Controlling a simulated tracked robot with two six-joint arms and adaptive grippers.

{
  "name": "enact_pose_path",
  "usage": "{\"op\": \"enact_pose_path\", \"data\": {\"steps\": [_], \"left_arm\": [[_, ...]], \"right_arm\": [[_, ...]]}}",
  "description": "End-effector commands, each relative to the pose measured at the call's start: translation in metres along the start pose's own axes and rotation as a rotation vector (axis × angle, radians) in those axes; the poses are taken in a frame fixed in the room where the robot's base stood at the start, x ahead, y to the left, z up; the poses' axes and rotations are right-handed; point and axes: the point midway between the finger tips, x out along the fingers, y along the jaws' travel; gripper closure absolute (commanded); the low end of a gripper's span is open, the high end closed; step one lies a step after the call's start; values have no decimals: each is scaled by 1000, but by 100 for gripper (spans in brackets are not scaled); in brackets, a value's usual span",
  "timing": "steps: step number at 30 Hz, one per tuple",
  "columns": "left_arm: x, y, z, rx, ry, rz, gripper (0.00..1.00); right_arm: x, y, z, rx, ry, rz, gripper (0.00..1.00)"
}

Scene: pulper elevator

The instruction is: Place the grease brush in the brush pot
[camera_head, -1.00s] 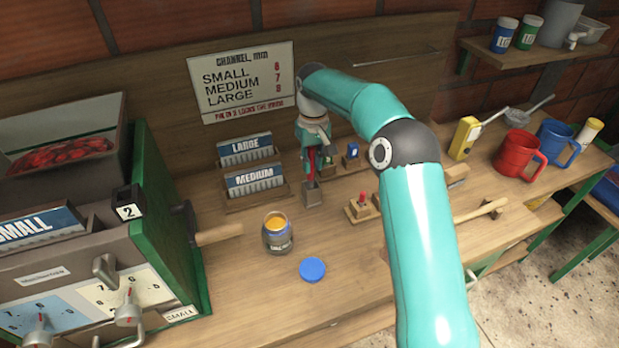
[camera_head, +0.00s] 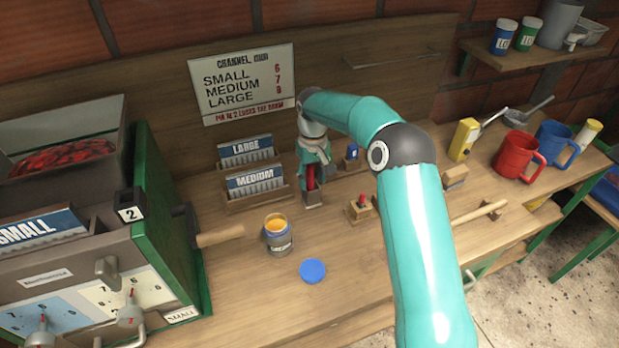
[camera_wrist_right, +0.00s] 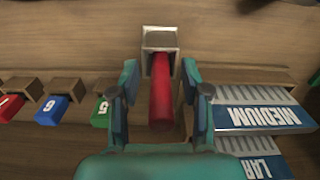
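The grease brush has a red handle (camera_wrist_right: 160,95) and stands in the small square brush pot (camera_wrist_right: 160,40), its lower end hidden inside. In the head view the brush (camera_head: 311,178) shows below my right wrist, above the pot (camera_head: 313,199) on the bench. My right gripper (camera_wrist_right: 160,68) is open around the handle, a finger on each side. In the wrist view gaps show between both fingers and the handle. In the head view the right gripper (camera_head: 315,172) comes down from above the pot. My left gripper is not in view.
Racks of LARGE (camera_head: 246,149) and MEDIUM (camera_head: 255,181) plates stand left of the pot. An open grease jar (camera_head: 279,239) and a blue lid (camera_head: 312,270) are in front. A red-knobbed block (camera_head: 361,206) is close on the right.

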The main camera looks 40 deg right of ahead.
Motion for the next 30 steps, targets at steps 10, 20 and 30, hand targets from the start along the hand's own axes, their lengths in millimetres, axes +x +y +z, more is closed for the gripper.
{"op": "enact_pose_path", "data": {"steps": [10, 20, 30], "left_arm": [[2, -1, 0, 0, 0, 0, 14], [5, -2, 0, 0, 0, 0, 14], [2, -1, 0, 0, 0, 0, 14]], "right_arm": [[-14, 0, -1, 0, 3, 1, 54], [-78, -1, -2, 0, 5, 0, 54], [-119, -1, -1, -2, 1, 0, 54]]}}
